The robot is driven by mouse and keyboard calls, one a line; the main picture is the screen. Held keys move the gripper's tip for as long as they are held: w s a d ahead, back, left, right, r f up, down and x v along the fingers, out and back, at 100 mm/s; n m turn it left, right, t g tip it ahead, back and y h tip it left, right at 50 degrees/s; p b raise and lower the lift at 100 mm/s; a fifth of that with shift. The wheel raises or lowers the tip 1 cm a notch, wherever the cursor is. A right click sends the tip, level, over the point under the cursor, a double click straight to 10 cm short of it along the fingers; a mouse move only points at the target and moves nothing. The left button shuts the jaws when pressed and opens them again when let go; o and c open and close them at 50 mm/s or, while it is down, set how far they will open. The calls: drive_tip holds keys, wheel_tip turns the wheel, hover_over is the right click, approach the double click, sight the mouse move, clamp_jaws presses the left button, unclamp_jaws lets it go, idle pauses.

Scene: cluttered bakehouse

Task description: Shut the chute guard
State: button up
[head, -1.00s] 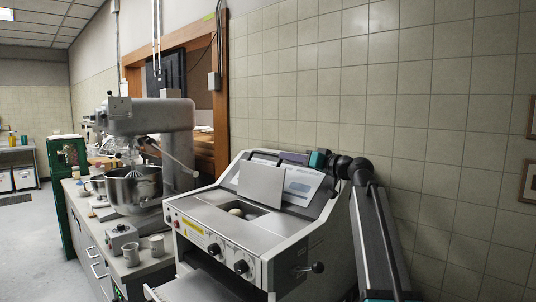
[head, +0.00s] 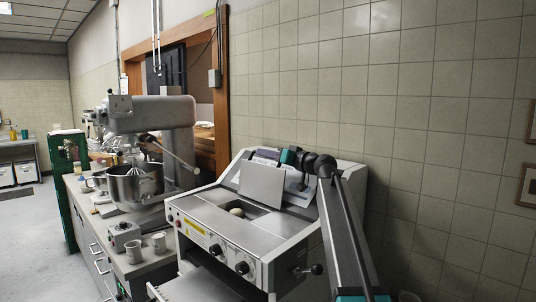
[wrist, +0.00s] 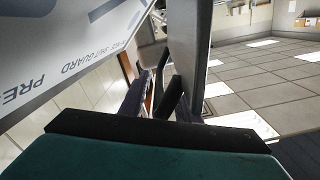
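The chute guard (head: 262,185) is a flat grey plate standing raised and tilted back above the open chute of the dough machine (head: 215,222). A pale round dough ball (head: 237,212) sits in the opening below it. My gripper (head: 262,154) is behind the plate's upper edge, over the machine's sloping back panel, and the plate partly hides what lies behind it. In the wrist view the guard (wrist: 190,45) shows edge-on, just right of my fingers (wrist: 152,95). I cannot tell whether it touches them, nor how far apart the fingers are.
A printed panel with guard lettering (wrist: 65,60) lies close on the left in the wrist view. A planetary mixer with a steel bowl (head: 135,183) stands on the counter at left, with cups (head: 133,252) near its front. The tiled wall (head: 440,120) rises behind the machine.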

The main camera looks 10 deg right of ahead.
clamp_jaws()
drive_tip(key=shift+s+a+b, duration=0.1)
drive_tip(key=shift+a+b, duration=0.15)
drive_tip(key=shift+b, duration=0.2)
drive_tip(key=s+a+f+n+b, duration=0.3)
drive_tip(key=s+a+n+b, duration=0.2)
drive_tip(key=b, duration=0.6)
drive_tip(key=s+a+f+n+b, duration=0.3)
drive_tip(key=s+a+n+b, duration=0.3)
drive_tip(key=a+b, duration=0.4)
drive_tip(key=shift+s+a+f+n+b, duration=0.15)
drive_tip(key=shift+a+f+n+b, duration=0.1)
drive_tip(key=shift+n+b, duration=0.75)
